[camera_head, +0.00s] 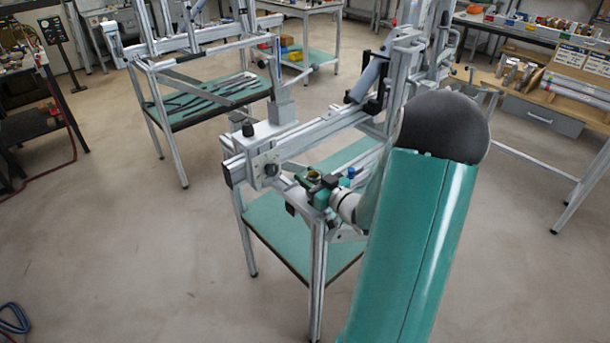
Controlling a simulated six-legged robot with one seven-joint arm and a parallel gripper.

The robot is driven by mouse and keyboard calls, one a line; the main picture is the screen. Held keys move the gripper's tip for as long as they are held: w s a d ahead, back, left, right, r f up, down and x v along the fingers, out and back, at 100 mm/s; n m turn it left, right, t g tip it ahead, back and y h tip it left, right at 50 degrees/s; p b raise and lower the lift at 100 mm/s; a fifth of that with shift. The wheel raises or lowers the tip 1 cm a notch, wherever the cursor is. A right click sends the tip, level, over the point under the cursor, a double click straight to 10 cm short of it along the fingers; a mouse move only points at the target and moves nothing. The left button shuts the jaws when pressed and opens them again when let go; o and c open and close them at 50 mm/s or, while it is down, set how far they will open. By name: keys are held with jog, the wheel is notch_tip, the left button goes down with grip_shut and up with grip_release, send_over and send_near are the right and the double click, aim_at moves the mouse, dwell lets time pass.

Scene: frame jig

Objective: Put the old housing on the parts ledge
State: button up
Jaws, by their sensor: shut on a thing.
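My gripper (314,184) is at the near end of the jig's aluminium beam, beside a clamp block, and my green arm reaches to it from the lower right. A small round piece with a brass-coloured rim, seemingly the old housing (313,174), sits between its dark fingers, which are shut on it. The fingers cover most of the piece. A green surface (348,158) behind the gripper may be the parts ledge; my arm and the beam hide much of it. A small blue-topped part (351,172) is just right of the gripper.
The jig stand has aluminium legs and a low green shelf (262,222), bare in front. A second stand (210,108) at the back left holds dark rods. A workbench (545,90) with parts is at the right. The floor (130,240) at the left is mostly clear.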

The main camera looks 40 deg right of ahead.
jog(key=shift+w+f, duration=0.1)
jog(key=shift+f, duration=0.15)
jog(key=o, duration=1)
jog(key=shift+o, duration=0.2)
